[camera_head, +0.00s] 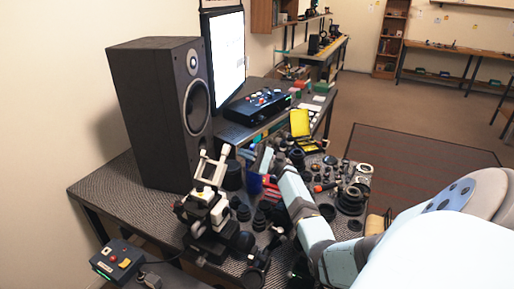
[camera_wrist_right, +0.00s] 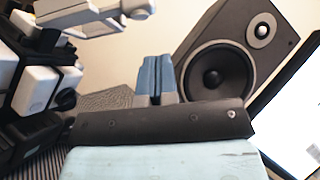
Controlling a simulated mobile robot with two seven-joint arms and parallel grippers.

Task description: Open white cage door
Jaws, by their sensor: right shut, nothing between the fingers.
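I cannot make out a white cage door in either view. A black and white device (camera_head: 207,207) with a raised white lever stands at the front of the desk. Its white blocks and lever also show close by at the left of the right wrist view (camera_wrist_right: 42,88). My right gripper (camera_head: 262,159) is to the right of this device and apart from it, in front of the speaker. In the right wrist view its blue fingers (camera_wrist_right: 155,62) are together with nothing between them. My left gripper is not in view.
A large black speaker (camera_head: 165,110) and a lit monitor (camera_head: 226,55) stand behind. Several dark lens parts (camera_head: 327,211) crowd the desk around my right arm. A yellow case (camera_head: 300,122) lies open farther back. A button box (camera_head: 118,260) is at the front left.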

